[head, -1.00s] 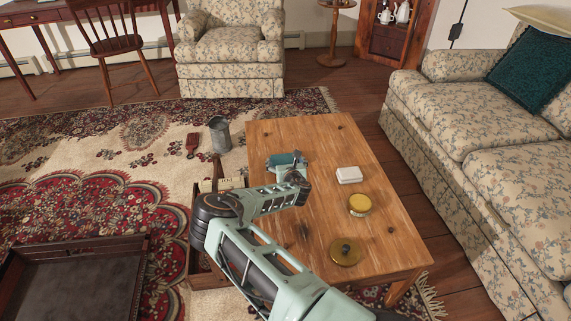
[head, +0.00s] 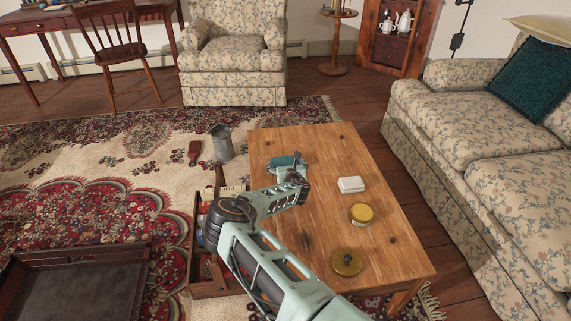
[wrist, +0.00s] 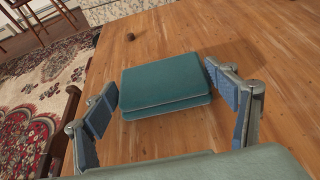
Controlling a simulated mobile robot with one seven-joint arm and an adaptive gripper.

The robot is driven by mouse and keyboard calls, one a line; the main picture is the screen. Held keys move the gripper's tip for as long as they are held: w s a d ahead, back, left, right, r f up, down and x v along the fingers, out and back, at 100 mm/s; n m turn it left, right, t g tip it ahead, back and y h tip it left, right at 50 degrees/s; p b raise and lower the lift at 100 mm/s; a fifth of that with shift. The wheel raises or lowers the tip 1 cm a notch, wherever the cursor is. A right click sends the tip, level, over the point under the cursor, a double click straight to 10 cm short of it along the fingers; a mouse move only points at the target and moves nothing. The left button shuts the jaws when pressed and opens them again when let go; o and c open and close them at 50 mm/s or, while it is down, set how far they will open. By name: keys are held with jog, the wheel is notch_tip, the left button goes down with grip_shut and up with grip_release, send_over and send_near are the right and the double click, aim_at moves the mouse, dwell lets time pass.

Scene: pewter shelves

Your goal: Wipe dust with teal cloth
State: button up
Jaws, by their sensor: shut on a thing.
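The teal cloth (wrist: 165,82) is a folded, flat pad. It sits between the two fingers of my gripper (wrist: 172,98), which is shut on it, over the wooden table top. In the head view the cloth (head: 284,164) shows at the far left part of the table, with my gripper (head: 290,170) partly covering it. Whether the cloth touches the wood is hard to tell. The wooden table (head: 320,150) has a worn, streaky top; I cannot make out dust clearly.
On the table are a white box (head: 351,185), a yellow-lidded tin (head: 361,213) and a brass-coloured round tin (head: 347,262). A sofa (head: 465,145) is at right.

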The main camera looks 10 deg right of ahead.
jog(key=shift+r+p, duration=1.4)
jog(key=shift+r, duration=1.4)
jog(key=shift+r+p, duration=0.85)
jog(key=shift+r, duration=0.65)
